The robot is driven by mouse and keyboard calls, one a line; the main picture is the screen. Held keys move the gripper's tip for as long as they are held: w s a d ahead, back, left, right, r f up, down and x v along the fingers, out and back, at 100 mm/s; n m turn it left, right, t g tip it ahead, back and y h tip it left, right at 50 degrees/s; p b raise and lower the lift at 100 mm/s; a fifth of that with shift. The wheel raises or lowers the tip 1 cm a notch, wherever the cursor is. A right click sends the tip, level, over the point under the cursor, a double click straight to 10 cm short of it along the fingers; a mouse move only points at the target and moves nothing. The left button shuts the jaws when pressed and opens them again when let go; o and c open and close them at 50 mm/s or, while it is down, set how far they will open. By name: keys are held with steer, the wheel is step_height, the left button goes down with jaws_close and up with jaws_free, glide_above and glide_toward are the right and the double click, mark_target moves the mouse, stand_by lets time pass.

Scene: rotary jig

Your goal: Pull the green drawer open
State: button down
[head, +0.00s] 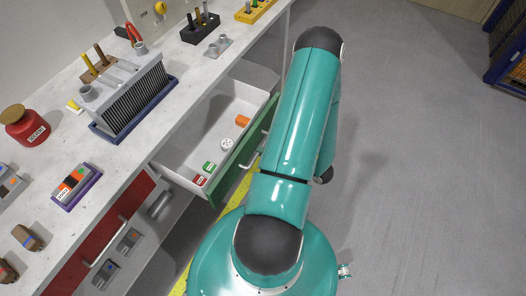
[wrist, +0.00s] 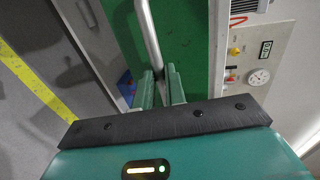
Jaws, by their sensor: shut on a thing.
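The green drawer (head: 222,190) stands pulled out of the white workbench, with its pale inside in view. It holds a red piece (head: 200,181), a green piece (head: 209,167), a white round piece (head: 227,144) and an orange block (head: 242,120). Its metal bar handle (head: 254,162) is partly hidden by my arm in the head view. In the wrist view the green front (wrist: 193,35) and the handle (wrist: 148,35) are close. My gripper (wrist: 160,82) is shut on the handle there. My gripper is hidden behind my arm in the head view.
A red drawer front (head: 110,225) is shut, left of the green one. The benchtop holds a grey finned unit (head: 135,92), a red jar (head: 27,126) and tool racks. A yellow floor stripe (head: 228,200) runs beneath the drawer.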

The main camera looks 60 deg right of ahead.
steer(key=c, duration=1.5)
jaws_free()
steer(key=shift+o, duration=0.2)
steer(key=v, duration=1.3)
steer(key=shift+s, duration=0.4)
